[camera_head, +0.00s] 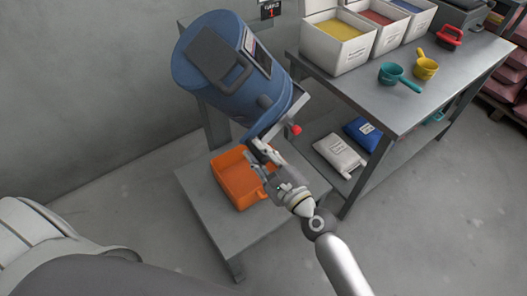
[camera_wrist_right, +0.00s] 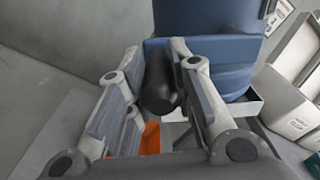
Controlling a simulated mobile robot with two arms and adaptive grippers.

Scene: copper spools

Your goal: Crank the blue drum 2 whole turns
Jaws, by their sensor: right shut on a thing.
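The blue drum (camera_head: 226,62) is mounted on a grey stand, tilted, with a dark lid and handle on its upper side. In the right wrist view the drum (camera_wrist_right: 208,30) fills the top. A black crank handle (camera_wrist_right: 160,84) stands between the fingers of my right gripper (camera_wrist_right: 155,95). My right gripper (camera_head: 262,160) is shut on this handle, just below the drum's lower right end. In the head view the gripper hides most of the crank handle. My left gripper is not in view.
An orange bin (camera_head: 232,185) sits on the stand's base beneath the drum. At right, a grey table (camera_head: 425,105) carries white boxes of coloured powder (camera_head: 338,62), a teal scoop (camera_head: 392,74), a yellow scoop (camera_head: 425,66) and a red item (camera_head: 449,37). Bags lie on its lower shelf.

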